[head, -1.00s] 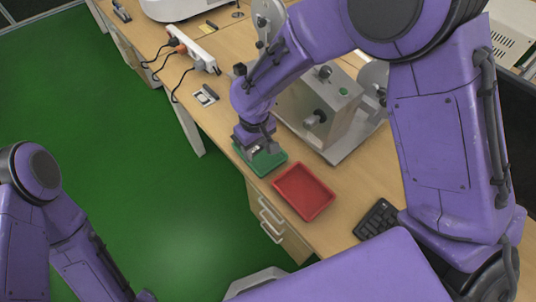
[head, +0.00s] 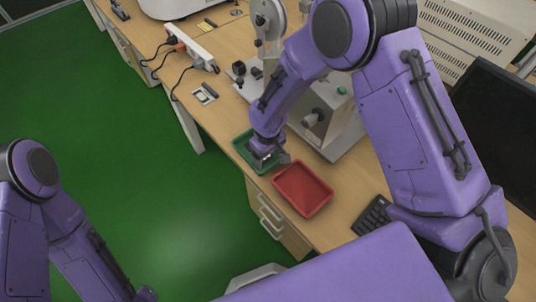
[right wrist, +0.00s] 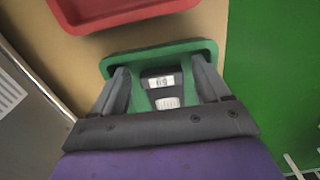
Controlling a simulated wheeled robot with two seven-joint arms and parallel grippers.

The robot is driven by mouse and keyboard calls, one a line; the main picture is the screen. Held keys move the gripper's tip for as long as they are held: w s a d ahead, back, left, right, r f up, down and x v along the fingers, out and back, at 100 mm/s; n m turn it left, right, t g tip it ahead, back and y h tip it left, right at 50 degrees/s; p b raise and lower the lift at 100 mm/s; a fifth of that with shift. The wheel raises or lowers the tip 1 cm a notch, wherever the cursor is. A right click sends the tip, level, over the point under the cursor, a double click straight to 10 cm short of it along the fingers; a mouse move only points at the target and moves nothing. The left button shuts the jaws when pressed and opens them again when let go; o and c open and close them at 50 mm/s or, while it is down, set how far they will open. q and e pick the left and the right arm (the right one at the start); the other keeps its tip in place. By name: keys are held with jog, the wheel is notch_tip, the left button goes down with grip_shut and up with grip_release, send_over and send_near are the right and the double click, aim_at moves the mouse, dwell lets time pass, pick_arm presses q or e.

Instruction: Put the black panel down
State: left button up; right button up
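The black panel (right wrist: 162,88), a small dark piece with a white display reading and a light ribbed part, lies in the green tray (right wrist: 145,58) in the right wrist view. My right gripper (right wrist: 162,82) is over the tray with one finger on each side of the panel. Its fingers stand apart, with green showing between each finger and the panel. In the head view my right gripper (head: 266,157) is down at the green tray (head: 242,147) and hides most of its inside.
An empty red tray (head: 303,190) sits beside the green one, near the table edge. A grey metal machine (head: 325,120) stands close behind the trays. A black keyboard (head: 372,215), a power strip (head: 192,48) and a monitor (head: 495,125) are also on the table.

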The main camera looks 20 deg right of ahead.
notch_tip(320, 180, up, 12)
jog(key=shift+r+b, duration=0.25)
jog(key=shift+b, duration=0.1)
dwell(0.4)
